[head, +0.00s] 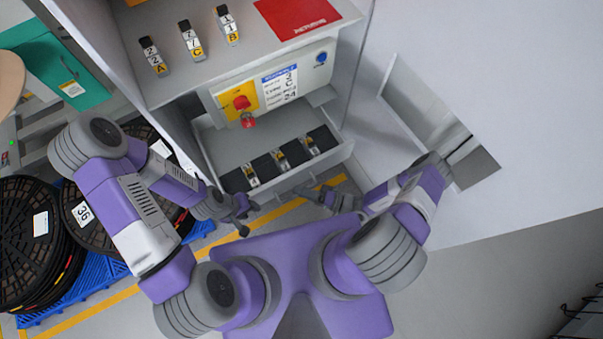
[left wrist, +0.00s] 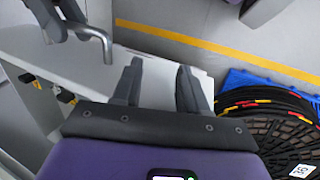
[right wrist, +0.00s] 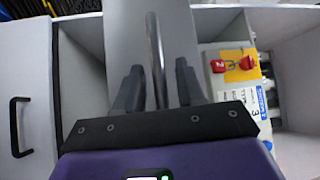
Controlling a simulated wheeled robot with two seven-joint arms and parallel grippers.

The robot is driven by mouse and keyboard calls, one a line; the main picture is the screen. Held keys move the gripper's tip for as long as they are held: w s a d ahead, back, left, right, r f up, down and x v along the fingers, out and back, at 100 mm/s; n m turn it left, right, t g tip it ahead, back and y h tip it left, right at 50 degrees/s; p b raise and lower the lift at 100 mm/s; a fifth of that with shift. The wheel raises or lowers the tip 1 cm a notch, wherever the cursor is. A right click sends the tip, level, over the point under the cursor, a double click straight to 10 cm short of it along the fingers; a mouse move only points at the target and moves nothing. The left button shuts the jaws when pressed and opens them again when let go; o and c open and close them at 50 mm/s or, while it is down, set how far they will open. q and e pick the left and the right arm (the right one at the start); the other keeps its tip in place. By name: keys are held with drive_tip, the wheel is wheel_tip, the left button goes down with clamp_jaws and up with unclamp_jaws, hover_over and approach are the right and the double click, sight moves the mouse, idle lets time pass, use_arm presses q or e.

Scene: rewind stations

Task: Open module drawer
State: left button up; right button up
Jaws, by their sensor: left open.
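The module drawer (head: 242,146) stands pulled out below the control panel in the head view, with several small black-and-yellow modules (head: 282,155) in a row near its front. Its metal bar handle (right wrist: 154,50) runs between the fingers of my right gripper (right wrist: 157,88) in the right wrist view. Gaps show on both sides of the bar, so this gripper is open around it. The handle also shows in the left wrist view (left wrist: 98,38). My left gripper (left wrist: 158,85) is open and empty, left of the right gripper, near the drawer's front.
A panel with a red lockout (head: 243,108) hangs above the drawer. More modules (head: 192,42) and a red sheet (head: 296,16) lie on the top shelf. Black reels (head: 25,225) on a blue pallet (head: 75,292) stand left. A white cabinet wall (head: 470,70) is at right.

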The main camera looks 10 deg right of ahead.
drive_tip(key=v, duration=0.7)
drive_tip(key=shift+d, duration=0.25)
drive_tip(key=shift+s, duration=0.1)
